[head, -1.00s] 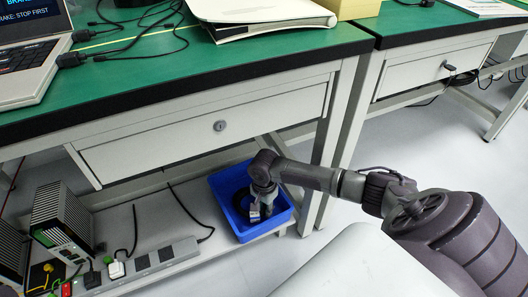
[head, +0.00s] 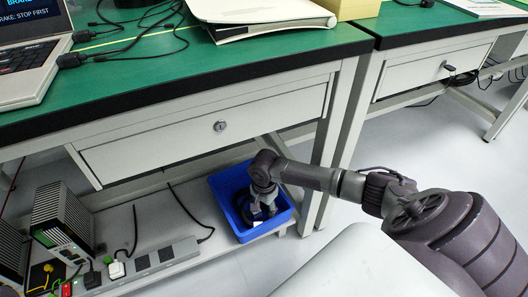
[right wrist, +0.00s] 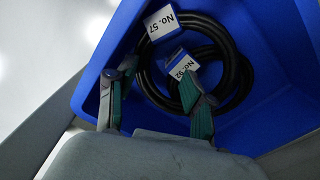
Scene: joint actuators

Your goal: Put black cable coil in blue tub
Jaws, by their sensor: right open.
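The blue tub (head: 270,229) stands on the lower shelf under the bench. It also fills much of the right wrist view (right wrist: 287,75). Black cable coil (right wrist: 238,65) lies inside on the tub floor, with loops overlapping. Two tags on it read "No. 57" (right wrist: 161,22) and what looks like "No. 52" (right wrist: 181,65); I cannot tell if this is one coil or two. My right gripper (head: 261,209) reaches down into the tub. Its fingers are open and apart, over the near left part of the coil in the right wrist view (right wrist: 153,92). My left gripper is out of view.
A power strip (head: 155,260) and a finned black unit (head: 62,218) stand left of the tub on the shelf. The drawer front (head: 205,130) and bench top overhang behind my arm. A bench leg (head: 325,150) stands right of the tub.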

